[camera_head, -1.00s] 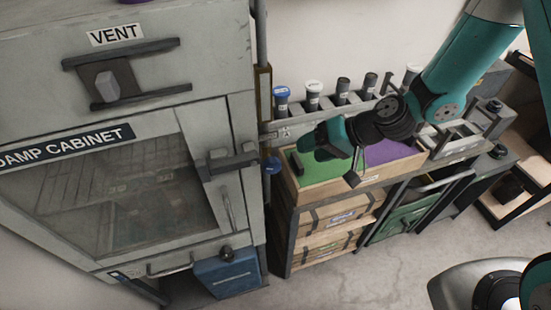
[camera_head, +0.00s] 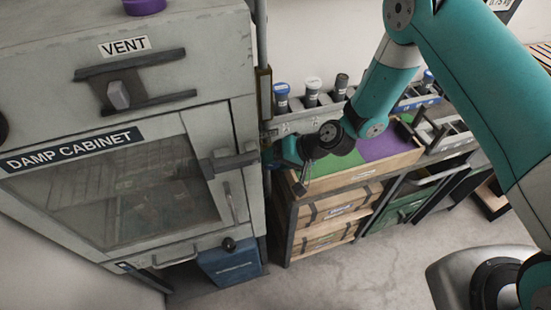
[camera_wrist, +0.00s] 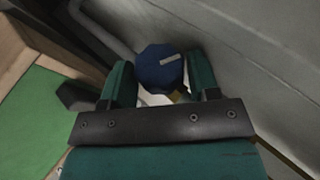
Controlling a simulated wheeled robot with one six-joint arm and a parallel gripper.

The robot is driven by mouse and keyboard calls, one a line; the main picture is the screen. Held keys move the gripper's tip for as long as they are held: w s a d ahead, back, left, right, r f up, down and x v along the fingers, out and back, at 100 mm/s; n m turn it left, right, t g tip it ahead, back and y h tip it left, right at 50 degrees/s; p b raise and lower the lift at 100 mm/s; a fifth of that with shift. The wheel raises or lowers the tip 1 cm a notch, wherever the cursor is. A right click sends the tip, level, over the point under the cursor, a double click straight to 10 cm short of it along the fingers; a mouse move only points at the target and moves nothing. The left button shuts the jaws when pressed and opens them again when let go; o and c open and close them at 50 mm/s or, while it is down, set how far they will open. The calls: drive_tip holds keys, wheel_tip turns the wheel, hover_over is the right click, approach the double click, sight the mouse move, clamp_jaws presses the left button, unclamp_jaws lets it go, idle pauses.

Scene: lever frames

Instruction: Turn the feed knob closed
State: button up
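The feed knob, a round dark blue knob (camera_wrist: 158,68) with a pale mark on its face, shows in the wrist view between the two teal fingers of my gripper (camera_wrist: 161,80). A narrow gap seems to show on each side of the knob, so the fingers look open around it, not clamped. In the head view my gripper (camera_head: 277,154) is at the pipe on the right side of the damp cabinet (camera_head: 240,130), and it hides the knob there.
The damp cabinet's door latch (camera_head: 232,160) juts out just left of my gripper. A wooden tray with green and purple panels (camera_head: 375,148) lies to the right. Capped bottles (camera_head: 312,90) stand in a rack behind. The floor (camera_head: 350,265) in front is clear.

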drive_tip(key=c, duration=0.5)
drive_tip(key=shift+o, duration=0.2)
drive_tip(key=shift+f, duration=0.1)
drive_tip(key=shift+f+b, duration=0.1)
drive_tip(key=shift+b, duration=0.4)
drive_tip(key=shift+d+f+y+b, duration=0.1)
drive_tip(key=shift+f+y+b, duration=0.3)
drive_tip(key=shift+b, duration=0.7)
drive_tip(key=y+b, duration=0.1)
drive_tip(key=b, duration=0.2)
drive_tip(key=shift+w+d+m+y, duration=0.1)
drive_tip(key=shift+m+y, duration=0.2)
drive_tip(key=shift+m, duration=0.1)
drive_tip(key=y+b, duration=0.2)
drive_tip(key=b, duration=0.3)
drive_tip(key=shift+f+m+y+b, duration=0.1)
drive_tip(key=shift+m+y+b, duration=0.2)
drive_tip(key=shift+m, duration=0.1)
drive_tip(key=y+b, duration=0.1)
drive_tip(key=b, duration=0.1)
drive_tip(key=shift+y+b, duration=0.3)
drive_tip(key=shift+b, duration=0.05)
drive_tip(key=shift+r+m, duration=0.3)
